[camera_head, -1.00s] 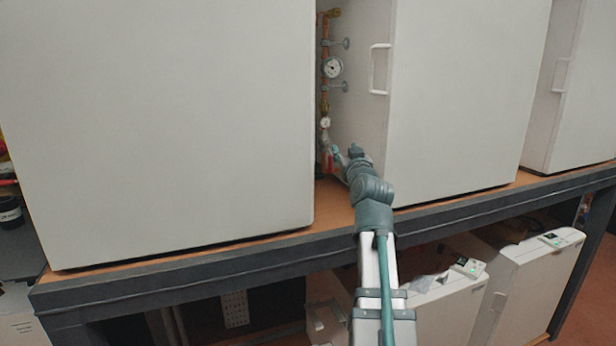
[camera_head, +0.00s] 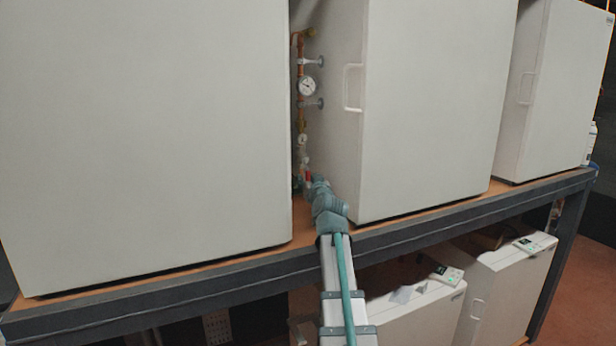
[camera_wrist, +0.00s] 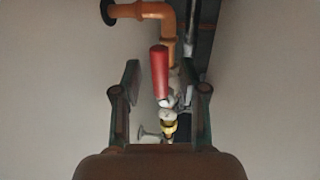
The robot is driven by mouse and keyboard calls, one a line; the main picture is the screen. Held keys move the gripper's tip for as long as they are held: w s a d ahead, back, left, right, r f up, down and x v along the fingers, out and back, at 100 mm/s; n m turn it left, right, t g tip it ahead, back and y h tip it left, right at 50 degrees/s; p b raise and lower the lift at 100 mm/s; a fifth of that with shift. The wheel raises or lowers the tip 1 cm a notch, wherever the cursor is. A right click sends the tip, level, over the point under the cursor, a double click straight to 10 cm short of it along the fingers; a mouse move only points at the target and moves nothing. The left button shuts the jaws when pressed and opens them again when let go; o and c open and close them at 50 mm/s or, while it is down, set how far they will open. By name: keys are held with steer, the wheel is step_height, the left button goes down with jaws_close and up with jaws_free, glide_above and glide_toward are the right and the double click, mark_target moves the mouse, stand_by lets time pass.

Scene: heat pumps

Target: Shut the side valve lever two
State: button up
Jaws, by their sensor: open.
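A red valve lever (camera_wrist: 160,73) stands upright in the wrist view, on a valve with a brass fitting (camera_wrist: 168,128). The lever lies between the two fingers of my gripper (camera_wrist: 162,92), which are apart, with a gap on each side of it. In the head view a small red part of the lever (camera_head: 308,176) shows at the lower end of the copper pipe (camera_head: 301,124), in the gap between two white cabinets. My arm reaches into that gap and hides most of the valve and the fingers there.
A round gauge (camera_head: 307,86) sits higher on the pipe. The left white cabinet (camera_head: 150,130) and middle white cabinet (camera_head: 430,110) leave a narrow gap on the bench (camera_head: 220,265). An orange pipe elbow (camera_wrist: 155,12) shows beyond the lever in the wrist view.

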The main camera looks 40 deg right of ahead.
steer(key=shift+w+d, duration=0.2)
steer(key=shift+w, duration=0.3)
jaws_close()
